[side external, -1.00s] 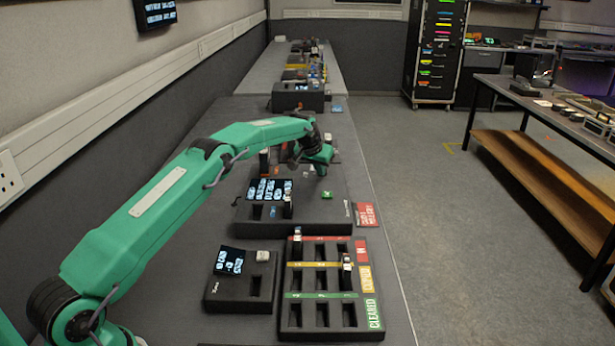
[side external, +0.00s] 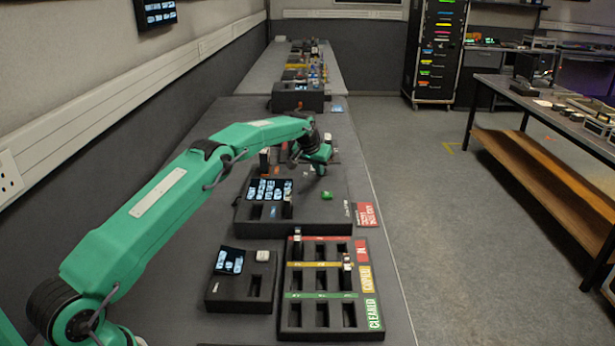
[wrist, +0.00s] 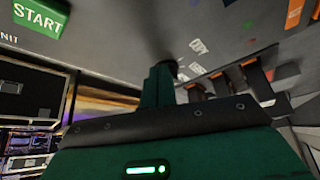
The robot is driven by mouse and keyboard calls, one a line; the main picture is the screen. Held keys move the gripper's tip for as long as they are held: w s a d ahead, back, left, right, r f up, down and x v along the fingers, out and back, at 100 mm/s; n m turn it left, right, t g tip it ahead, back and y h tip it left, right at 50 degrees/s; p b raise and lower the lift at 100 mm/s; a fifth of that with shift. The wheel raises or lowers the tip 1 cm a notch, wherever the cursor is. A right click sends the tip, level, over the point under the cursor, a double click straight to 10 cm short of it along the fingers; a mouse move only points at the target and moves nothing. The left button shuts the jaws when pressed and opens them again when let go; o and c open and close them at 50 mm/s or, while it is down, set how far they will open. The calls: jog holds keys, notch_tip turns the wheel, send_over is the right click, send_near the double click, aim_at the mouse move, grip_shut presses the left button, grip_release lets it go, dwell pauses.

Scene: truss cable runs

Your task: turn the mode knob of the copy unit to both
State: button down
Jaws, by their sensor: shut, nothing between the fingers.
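The copy unit (side external: 332,211) is a dark box on the long bench, with a lit screen (side external: 268,189) and a green button (side external: 327,195). In the wrist view the button (wrist: 38,17) reads START. My gripper (side external: 321,171) is shut and empty, pointing down over the far part of the unit's top. In the wrist view its fingers (wrist: 160,74) end at a small dark round part that may be the mode knob. Pale labels lie just right of it, one seeming to read COPY. The knob's pointer is hidden, and I cannot tell its setting or whether I touch it.
A dark slotted tray (side external: 335,332) with red, yellow and green bands stands nearer on the bench. A smaller unit with a screen (side external: 229,261) is left of it. A red tag (side external: 366,214) lies by the copy unit's right edge. The floor to the right is clear.

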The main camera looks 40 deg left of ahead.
jog(key=shift+s+a, duration=0.15)
jog(key=shift+a, duration=0.7)
dwell(0.5)
jog(key=shift+s, duration=0.4)
jog(key=shift+r, duration=3)
jog(key=shift+w+d+r, duration=0.25)
jog(key=shift+d, duration=0.25)
jog(key=shift+w+d+r, duration=0.2)
jog(key=shift+d, duration=0.3)
jog(key=shift+f, duration=0.1)
jog(key=shift+f, duration=3.4)
